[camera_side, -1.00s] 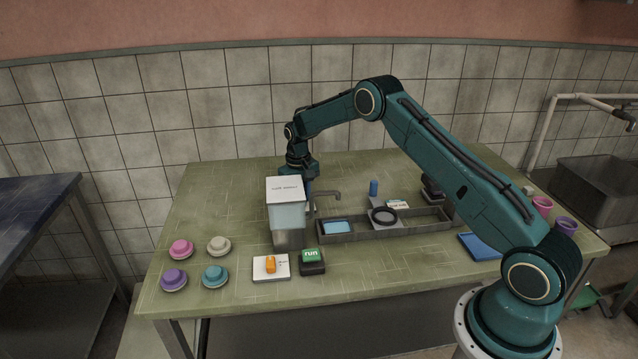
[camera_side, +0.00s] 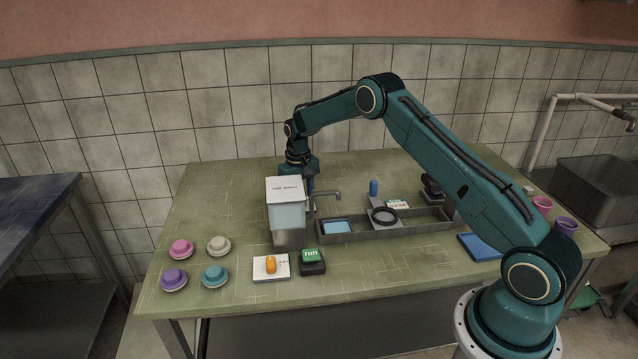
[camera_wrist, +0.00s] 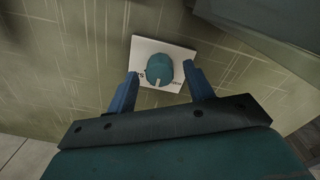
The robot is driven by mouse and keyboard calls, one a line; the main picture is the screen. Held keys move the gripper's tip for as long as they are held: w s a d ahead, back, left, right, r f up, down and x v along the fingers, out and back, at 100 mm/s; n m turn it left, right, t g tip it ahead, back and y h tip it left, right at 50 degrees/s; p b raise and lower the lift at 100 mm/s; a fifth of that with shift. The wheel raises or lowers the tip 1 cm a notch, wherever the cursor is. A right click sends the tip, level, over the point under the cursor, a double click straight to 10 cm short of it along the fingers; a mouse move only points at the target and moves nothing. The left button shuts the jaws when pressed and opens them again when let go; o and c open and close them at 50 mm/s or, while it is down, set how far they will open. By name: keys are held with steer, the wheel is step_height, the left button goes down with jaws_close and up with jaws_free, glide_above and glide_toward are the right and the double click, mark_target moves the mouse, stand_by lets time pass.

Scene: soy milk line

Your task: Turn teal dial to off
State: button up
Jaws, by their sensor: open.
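The teal dial (camera_wrist: 159,66) shows in the wrist view as a round knob on a white plate (camera_wrist: 181,55). A pale pointer mark sits on its lower edge, and small dark lettering beside it is too small to read. My gripper (camera_wrist: 161,79) is open, with one blue finger on each side of the dial. I cannot tell whether the fingers touch it. In the side view my gripper (camera_side: 309,184) points down behind the white-topped soy milk machine (camera_side: 286,205), which hides the teal dial.
An orange dial (camera_side: 270,264) on a white plate and a green run button (camera_side: 311,256) stand in front of the machine. A grey trough (camera_side: 420,221) and tap (camera_side: 328,195) are at its right. Several coloured round pieces (camera_side: 181,249) lie at left. The back-left table is clear.

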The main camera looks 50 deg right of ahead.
step_height(320, 180, up, 13)
steer(key=shift+a, duration=0.15)
stand_by(0.4)
steer(key=shift+r, duration=0.1)
steer(key=s+a+r+n+t, duration=0.1)
steer(key=s+a+r, duration=0.4)
steer(key=s+r, duration=0.35)
steer(key=s+a+r+n+t, duration=0.1)
steer(key=s+a+r+t, duration=0.1)
steer(key=s+a+r, duration=0.55)
steer(key=s+a+t, duration=0.1)
steer(key=s+a, duration=0.1)
steer(key=s, duration=1)
steer(key=s+a+n+t, duration=0.1)
steer(key=s+a, duration=0.1)
steer(key=s, duration=1)
steer(key=shift+s+a+f+n+t, duration=0.25)
steer(key=shift+s+f+n+t, duration=0.05)
